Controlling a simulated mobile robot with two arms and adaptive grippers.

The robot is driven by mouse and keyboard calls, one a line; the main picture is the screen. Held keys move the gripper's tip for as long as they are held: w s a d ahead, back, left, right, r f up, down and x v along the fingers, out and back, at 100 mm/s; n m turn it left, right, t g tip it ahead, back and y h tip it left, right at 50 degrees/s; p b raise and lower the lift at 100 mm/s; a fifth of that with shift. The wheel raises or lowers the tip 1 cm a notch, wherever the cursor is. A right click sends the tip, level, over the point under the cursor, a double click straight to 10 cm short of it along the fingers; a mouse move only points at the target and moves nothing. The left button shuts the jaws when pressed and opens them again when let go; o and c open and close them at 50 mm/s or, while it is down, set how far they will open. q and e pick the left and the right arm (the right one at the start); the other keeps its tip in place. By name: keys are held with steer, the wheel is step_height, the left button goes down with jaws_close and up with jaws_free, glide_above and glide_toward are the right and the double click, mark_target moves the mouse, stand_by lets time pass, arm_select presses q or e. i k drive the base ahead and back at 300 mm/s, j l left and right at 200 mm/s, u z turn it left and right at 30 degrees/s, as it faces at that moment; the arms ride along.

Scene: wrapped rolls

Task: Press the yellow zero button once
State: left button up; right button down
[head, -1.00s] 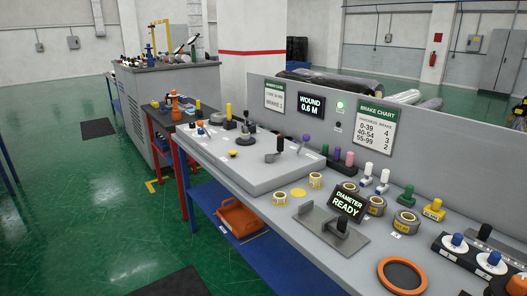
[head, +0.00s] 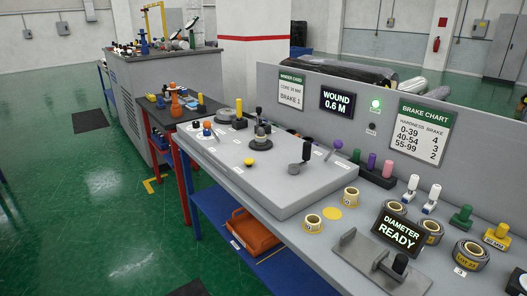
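A small yellow dome button (head: 249,161) sits on top of the raised grey console (head: 262,185), left of its middle and near its front edge. A small label lies by it, too small to read. I take it for the zero button. Nothing covers it. The wall display (head: 338,102) behind the console reads WOUND 0.6 M. Neither of my grippers shows in the head view.
On the console stand a lever (head: 301,156), a dark knob (head: 262,137) and a purple-tipped stick (head: 334,149). Tape rolls (head: 351,196), a flat yellow disc (head: 332,213) and a DIAMETER READY display (head: 397,233) are to the right. Green floor at left is open.

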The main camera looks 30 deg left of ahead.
mark_target(249, 162)
steer(key=i+j, duration=0.15)
steer(key=j, duration=0.25)
steer(key=i+j, duration=0.15)
steer(key=j, duration=0.2)
steer(key=i+j+z, duration=0.1)
steer(key=j, duration=0.3)
steer(key=i+j, duration=0.25)
steer(key=j, duration=0.15)
steer(key=i+j, duration=0.1)
steer(key=j, duration=0.25)
steer(key=i+j+z, duration=0.1)
steer(key=j, duration=0.3)
steer(key=i, duration=0.05)
